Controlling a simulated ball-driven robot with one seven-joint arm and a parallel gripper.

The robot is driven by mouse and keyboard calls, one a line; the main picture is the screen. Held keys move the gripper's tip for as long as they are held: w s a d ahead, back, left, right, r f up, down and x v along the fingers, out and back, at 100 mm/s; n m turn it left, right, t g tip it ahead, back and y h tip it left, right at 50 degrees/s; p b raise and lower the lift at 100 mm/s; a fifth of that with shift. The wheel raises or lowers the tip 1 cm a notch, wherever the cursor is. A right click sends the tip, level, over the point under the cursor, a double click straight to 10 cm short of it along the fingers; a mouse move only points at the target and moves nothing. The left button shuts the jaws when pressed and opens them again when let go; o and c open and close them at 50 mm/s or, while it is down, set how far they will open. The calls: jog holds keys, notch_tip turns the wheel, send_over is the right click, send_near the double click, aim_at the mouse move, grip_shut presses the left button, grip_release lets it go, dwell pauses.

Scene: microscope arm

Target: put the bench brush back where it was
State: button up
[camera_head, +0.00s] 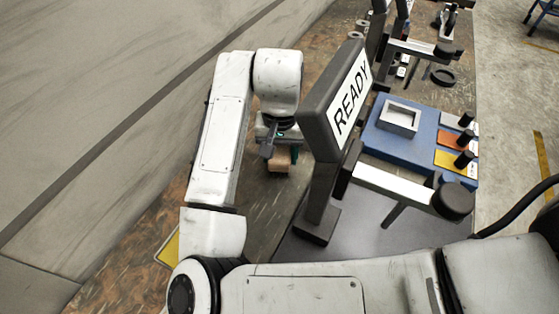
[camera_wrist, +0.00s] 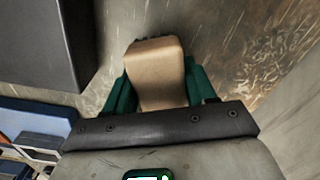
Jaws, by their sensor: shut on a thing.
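The bench brush (camera_wrist: 156,75) shows in the wrist view as a tan wooden block with a dark bristle edge at its far end. It sits between the green fingers of my gripper (camera_wrist: 158,92), which are shut on it. In the head view the brush (camera_head: 279,161) is a small tan block under my gripper (camera_head: 277,150), over the bench left of the READY sign. Whether the brush touches the bench I cannot tell. My wrist partly hides the fingers in the head view.
The READY sign (camera_head: 349,97) stands on a dark post close to the right of my gripper. A blue box (camera_head: 401,138) with coloured panels lies further right. A wall (camera_head: 110,90) runs along the left. Worn bench top (camera_head: 262,215) shows in front of the brush.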

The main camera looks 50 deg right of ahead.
aim_at(279, 149)
jog(key=shift+f, duration=1.6)
jog(key=shift+f, duration=0.2)
jog(key=o, duration=1)
notch_tip(279, 149, up, 12)
jog(key=shift+r+p, duration=0.2)
jog(key=shift+p, duration=0.7)
